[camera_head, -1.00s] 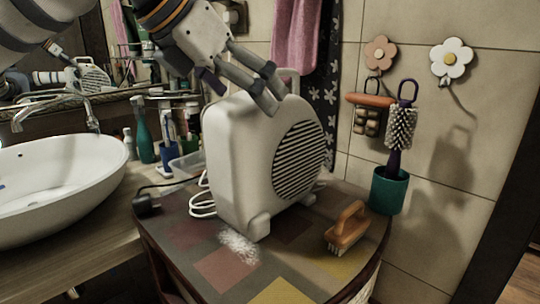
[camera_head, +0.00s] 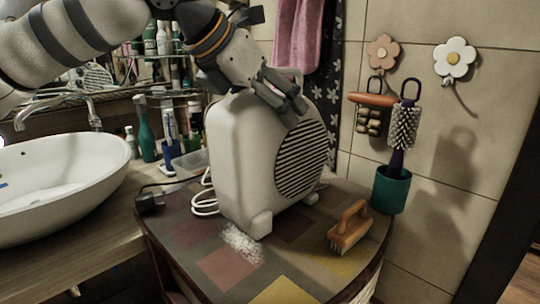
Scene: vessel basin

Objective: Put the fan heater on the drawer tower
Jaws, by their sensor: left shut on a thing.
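The fan heater (camera_head: 238,165) is a cream box with a round dark grille on its right face and a handle on top. It stands upright on a rounded, patchwork-topped stand (camera_head: 195,235); I cannot tell whether this stand is the drawer tower. Its feet look to be touching the top. My left gripper (camera_head: 287,105) comes down from above and is shut on the heater's handle, which the fingers partly hide. My right gripper is not in view.
A scrub brush (camera_head: 350,228) lies right of the heater. A teal cup (camera_head: 391,190) holds a bristle brush at the back right. A black plug (camera_head: 149,203) with white cable lies left. The white basin (camera_head: 60,175) is further left, with bottles behind.

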